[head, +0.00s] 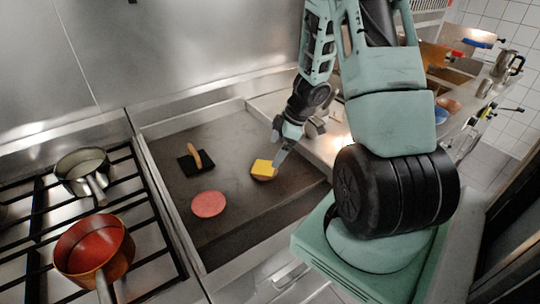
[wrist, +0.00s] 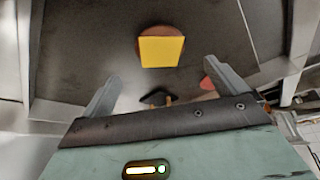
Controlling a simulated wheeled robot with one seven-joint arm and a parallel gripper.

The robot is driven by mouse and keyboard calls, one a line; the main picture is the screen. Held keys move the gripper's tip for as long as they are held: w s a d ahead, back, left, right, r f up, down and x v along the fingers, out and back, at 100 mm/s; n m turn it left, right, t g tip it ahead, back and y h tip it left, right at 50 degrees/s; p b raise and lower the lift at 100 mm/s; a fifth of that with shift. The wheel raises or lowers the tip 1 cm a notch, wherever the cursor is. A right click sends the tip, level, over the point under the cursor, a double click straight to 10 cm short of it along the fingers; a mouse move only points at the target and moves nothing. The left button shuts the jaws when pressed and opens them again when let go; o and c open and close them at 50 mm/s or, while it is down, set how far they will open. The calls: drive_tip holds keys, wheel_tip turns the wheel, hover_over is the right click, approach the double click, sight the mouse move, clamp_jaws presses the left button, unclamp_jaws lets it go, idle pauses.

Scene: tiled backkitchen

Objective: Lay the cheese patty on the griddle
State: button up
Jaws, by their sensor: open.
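The cheese patty (head: 264,168) is a brown patty with a square yellow slice on top. In the head view it appears to lie flat on the right part of the dark griddle (head: 235,220). In the wrist view the cheese patty (wrist: 162,50) shows beyond the fingertips, with dark griddle surface around it. My gripper (head: 282,153) is close beside the patty at its upper right in the head view. In the wrist view my gripper (wrist: 162,72) has its two fingers wide apart, with nothing held between them. I cannot tell the exact gap to the patty.
A pink patty (head: 208,204) and a black press with a wooden handle (head: 193,158) lie on the griddle. A red-lined copper pan (head: 92,245) and a steel pot (head: 82,168) stand on the stove grates at left. Bare griddle lies between these items.

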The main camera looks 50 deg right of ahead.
drive_tip(key=w+a+r+t+h, duration=0.2)
drive_tip(key=w+a+r, duration=0.4)
drive_tip(key=r, duration=0.2)
drive_tip(key=w+a+r+m+h, duration=0.1)
drive_tip(key=a+r, duration=0.5)
drive_tip(key=a, duration=0.6)
drive_tip(key=s+a+r+g, duration=0.1)
drive_tip(key=s+a+g, duration=0.1)
drive_tip(key=s+a, duration=0.7)
drive_tip(key=s+a+r+g, duration=0.2)
drive_tip(key=s+a, duration=0.8)
drive_tip(key=s, duration=0.5)
drive_tip(key=shift+s+a+r+g+p, duration=0.15)
drive_tip(key=shift+a+r+g+p, duration=0.15)
drive_tip(key=shift+g, duration=0.5)
